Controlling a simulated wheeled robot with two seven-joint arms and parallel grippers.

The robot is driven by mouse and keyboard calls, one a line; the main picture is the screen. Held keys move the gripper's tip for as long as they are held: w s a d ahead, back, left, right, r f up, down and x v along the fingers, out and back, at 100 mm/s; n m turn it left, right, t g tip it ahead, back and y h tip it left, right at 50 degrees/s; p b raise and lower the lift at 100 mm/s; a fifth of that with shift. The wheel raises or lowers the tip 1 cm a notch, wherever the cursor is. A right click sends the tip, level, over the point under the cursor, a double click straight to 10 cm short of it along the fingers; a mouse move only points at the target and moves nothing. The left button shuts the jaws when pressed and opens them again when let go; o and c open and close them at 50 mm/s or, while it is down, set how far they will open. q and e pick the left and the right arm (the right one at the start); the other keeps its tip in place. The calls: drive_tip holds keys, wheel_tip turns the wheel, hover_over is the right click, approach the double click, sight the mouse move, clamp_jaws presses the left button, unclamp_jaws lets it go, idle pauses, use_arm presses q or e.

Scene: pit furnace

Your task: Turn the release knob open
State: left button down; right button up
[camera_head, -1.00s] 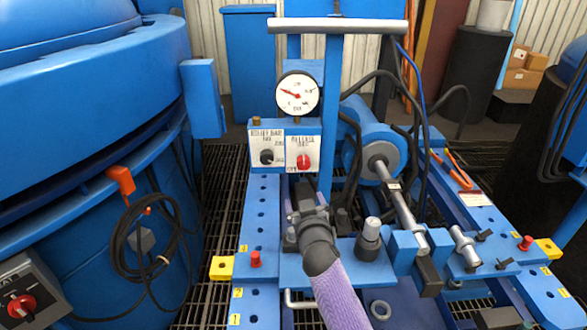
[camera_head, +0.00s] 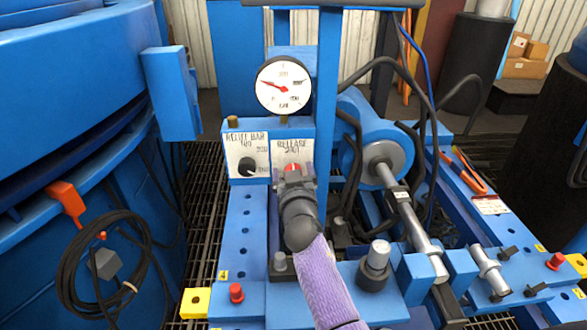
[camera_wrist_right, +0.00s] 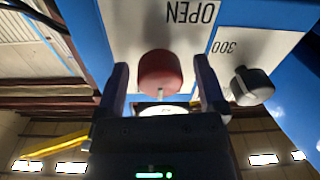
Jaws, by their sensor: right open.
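The red release knob (camera_head: 292,168) sits on a white plate marked "RELEASE" on the blue control box, mostly hidden behind my right gripper in the head view. In the right wrist view the knob (camera_wrist_right: 160,72) shows whole, with "OPEN" printed on the plate beside it. My right gripper (camera_head: 293,177) is at the knob. Its two fingers (camera_wrist_right: 164,88) stand open, one on each side of the knob, with visible gaps. My left gripper is not in view.
A black relief knob (camera_head: 247,166) sits left of the release plate. A pressure gauge (camera_head: 284,85) stands above. A blue post (camera_head: 328,110) rises close to the right of the release plate. A metal cylinder rod (camera_head: 402,200) lies further right.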

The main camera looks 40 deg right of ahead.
clamp_jaws()
